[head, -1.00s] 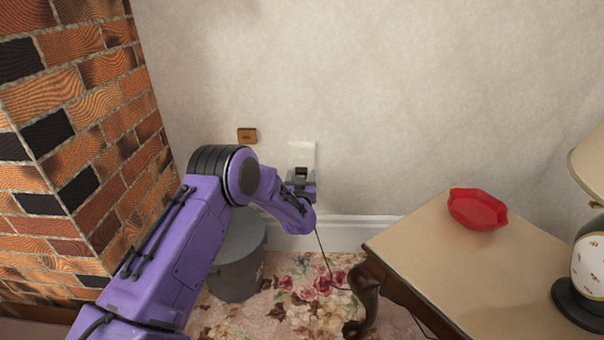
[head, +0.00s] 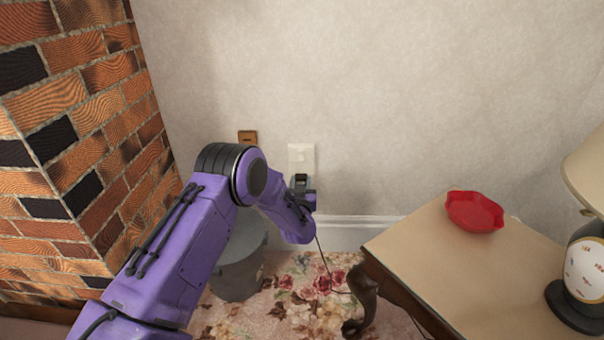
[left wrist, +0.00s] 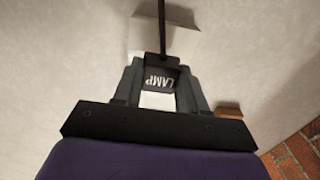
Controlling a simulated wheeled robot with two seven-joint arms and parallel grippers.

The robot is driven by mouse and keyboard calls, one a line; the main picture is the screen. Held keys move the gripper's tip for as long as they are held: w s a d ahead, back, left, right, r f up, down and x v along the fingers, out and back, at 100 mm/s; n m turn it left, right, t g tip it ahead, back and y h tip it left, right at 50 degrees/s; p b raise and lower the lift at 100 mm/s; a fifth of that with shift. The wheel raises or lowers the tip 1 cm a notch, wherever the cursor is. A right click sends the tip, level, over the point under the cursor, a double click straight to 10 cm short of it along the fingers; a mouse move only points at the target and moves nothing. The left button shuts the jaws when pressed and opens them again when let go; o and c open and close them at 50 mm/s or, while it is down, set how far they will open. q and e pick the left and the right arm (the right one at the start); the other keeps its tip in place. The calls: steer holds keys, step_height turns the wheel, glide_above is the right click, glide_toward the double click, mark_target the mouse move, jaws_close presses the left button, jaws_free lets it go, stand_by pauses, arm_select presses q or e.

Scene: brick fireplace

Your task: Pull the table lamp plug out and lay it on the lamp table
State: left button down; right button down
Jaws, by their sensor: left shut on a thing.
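My left gripper (head: 301,186) is shut on the dark lamp plug (head: 301,179), just in front of and below the white wall outlet plate (head: 302,154). In the left wrist view the plug (left wrist: 161,80) shows the word LAMP between the two fingers, with its dark cord (left wrist: 161,28) running up past the white plate (left wrist: 186,38). The plug looks apart from the plate, whose face shows bare in the head view. The lamp table (head: 425,255) stands at the right, with the table lamp (head: 584,268) at its right edge. My right gripper is not in view.
A red dish (head: 474,212) sits near the table's back edge. A grey bin (head: 238,265) stands below my left arm, beside the brick fireplace (head: 75,150). A small brown wall plate (head: 247,137) is left of the outlet. The table's front middle is clear.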

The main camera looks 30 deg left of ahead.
mark_target(301, 182)
arm_select(q)
steer(key=shift+p+v, duration=1.05)
steer(key=shift+v, duration=0.5)
steer(key=shift+s+d, duration=0.1)
steer(key=shift+s, duration=0.05)
stand_by(0.4)
